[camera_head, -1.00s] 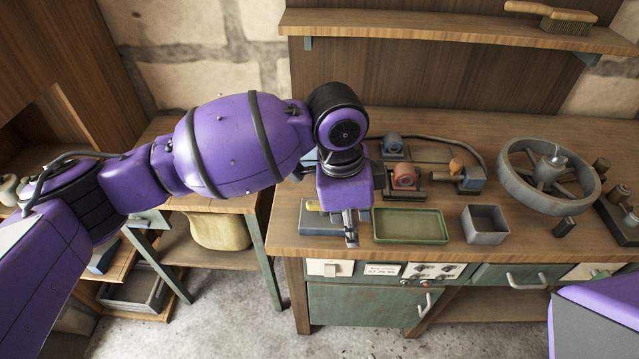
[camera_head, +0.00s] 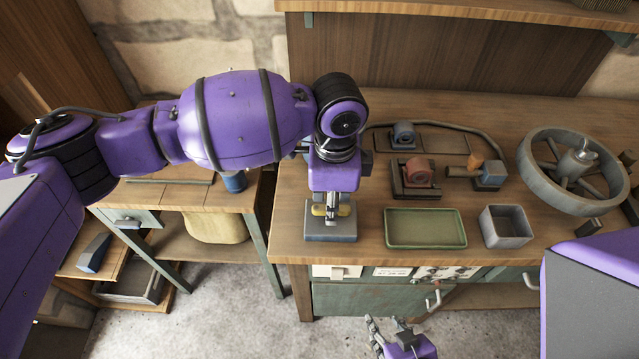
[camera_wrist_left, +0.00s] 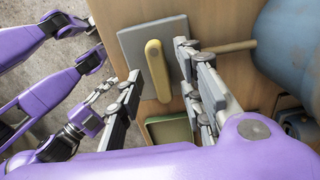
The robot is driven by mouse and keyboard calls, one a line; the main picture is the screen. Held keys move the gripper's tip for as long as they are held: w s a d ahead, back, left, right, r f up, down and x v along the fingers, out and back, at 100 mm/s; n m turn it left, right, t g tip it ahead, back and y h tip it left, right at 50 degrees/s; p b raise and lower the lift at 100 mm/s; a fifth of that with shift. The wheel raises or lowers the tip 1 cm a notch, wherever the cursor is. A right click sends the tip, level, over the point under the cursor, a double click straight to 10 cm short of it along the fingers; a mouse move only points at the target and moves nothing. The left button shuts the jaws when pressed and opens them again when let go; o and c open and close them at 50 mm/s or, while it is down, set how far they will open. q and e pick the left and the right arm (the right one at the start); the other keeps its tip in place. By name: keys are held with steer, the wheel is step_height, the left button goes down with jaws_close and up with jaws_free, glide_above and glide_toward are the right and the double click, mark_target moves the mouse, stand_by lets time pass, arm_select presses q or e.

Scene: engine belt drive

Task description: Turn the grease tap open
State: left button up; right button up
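The grease tap is a yellow lever (camera_wrist_left: 157,70) on a square grey plate (camera_wrist_left: 133,42). In the head view the lever (camera_head: 319,210) shows small above its blue-grey block (camera_head: 330,236) at the bench's front left. My left gripper (camera_head: 332,212) points down over this block. In the left wrist view its fingers (camera_wrist_left: 160,97) are apart, one on each side of the lever's near end, with gaps beside it. Contact is not visible. My right gripper (camera_head: 389,330) is low in front of the bench, fingers apart and empty.
A green tray (camera_head: 425,228) and a grey open box (camera_head: 507,227) stand right of the tap. A large handwheel (camera_head: 530,178) is farther right. In the left wrist view a blue rounded tank (camera_wrist_left: 290,50) with a tan rod (camera_wrist_left: 229,47) is close to the right finger.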

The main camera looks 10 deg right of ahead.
arm_select(q)
steer(key=shift+f, duration=0.1)
jaws_close()
steer(key=shift+m, duration=0.4)
steer(key=shift+m+p, duration=0.35)
steer(key=shift+m, duration=0.05)
jaws_free()
step_height(320, 180, up, 12)
stand_by(0.4)
